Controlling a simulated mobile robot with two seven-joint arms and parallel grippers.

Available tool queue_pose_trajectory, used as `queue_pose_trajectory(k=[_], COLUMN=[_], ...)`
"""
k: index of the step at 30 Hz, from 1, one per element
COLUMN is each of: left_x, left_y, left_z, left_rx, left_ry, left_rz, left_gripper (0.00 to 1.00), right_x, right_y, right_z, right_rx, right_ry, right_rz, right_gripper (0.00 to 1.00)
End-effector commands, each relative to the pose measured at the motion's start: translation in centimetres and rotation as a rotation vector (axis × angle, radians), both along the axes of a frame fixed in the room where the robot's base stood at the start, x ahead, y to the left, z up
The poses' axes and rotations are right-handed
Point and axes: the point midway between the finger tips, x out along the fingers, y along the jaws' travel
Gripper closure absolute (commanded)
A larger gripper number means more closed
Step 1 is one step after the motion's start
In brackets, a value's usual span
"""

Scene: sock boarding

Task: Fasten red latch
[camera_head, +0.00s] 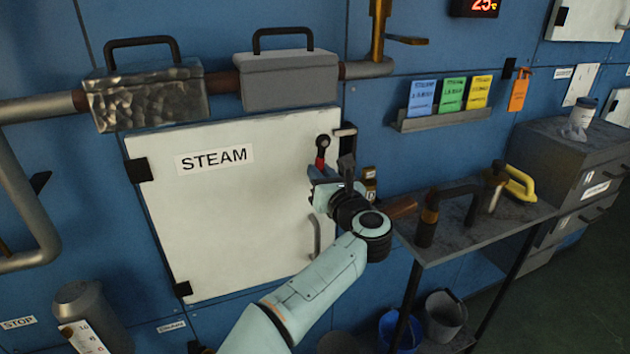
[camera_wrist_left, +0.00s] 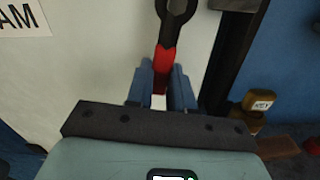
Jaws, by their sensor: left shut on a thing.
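The red latch (camera_head: 321,161) is on the right side of the white STEAM door (camera_head: 225,225), near the door's upper right edge. It has a red shaft and a black ring end that points up. In the left wrist view the red latch (camera_wrist_left: 165,62) stands between the blue fingers of my left gripper (camera_wrist_left: 162,90). My left gripper (camera_head: 322,174) is shut on the red shaft, below the ring. The lower end of the latch is hidden by the fingers. My right gripper is not in view.
A dark catch (camera_head: 345,131) sits at the door edge right of the latch. A grey table (camera_head: 480,230) with tools stands right of my arm. A pipe with two covered boxes (camera_head: 288,80) runs above the door.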

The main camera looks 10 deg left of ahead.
Motion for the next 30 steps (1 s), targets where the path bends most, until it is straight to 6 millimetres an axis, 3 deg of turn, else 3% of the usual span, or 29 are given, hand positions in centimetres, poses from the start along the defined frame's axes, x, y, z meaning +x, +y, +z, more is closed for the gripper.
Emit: queue_pose_trajectory(k=[10, 26, 27, 29, 30], left_x=[0.6, 0.6, 0.6, 0.6, 0.6], left_y=[-0.5, -0.7, -0.7, -0.7, -0.7], left_z=[0.0, 0.1, 0.1, 0.1, 0.1], left_rx=[-0.118, -0.14, -0.14, -0.14, -0.14], left_ry=[-0.082, -0.098, -0.098, -0.098, -0.098], left_rz=[0.001, -0.001, -0.001, -0.001, -0.001], left_gripper=[1.0, 1.0, 0.75, 0.55, 0.52], right_x=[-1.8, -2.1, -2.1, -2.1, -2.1], right_y=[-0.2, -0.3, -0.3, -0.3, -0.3], right_z=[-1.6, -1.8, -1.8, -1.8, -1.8], right_rx=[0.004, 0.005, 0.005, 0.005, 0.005], right_ry=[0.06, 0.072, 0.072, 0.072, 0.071], right_rz=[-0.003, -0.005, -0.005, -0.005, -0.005], right_gripper=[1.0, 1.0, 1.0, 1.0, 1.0])
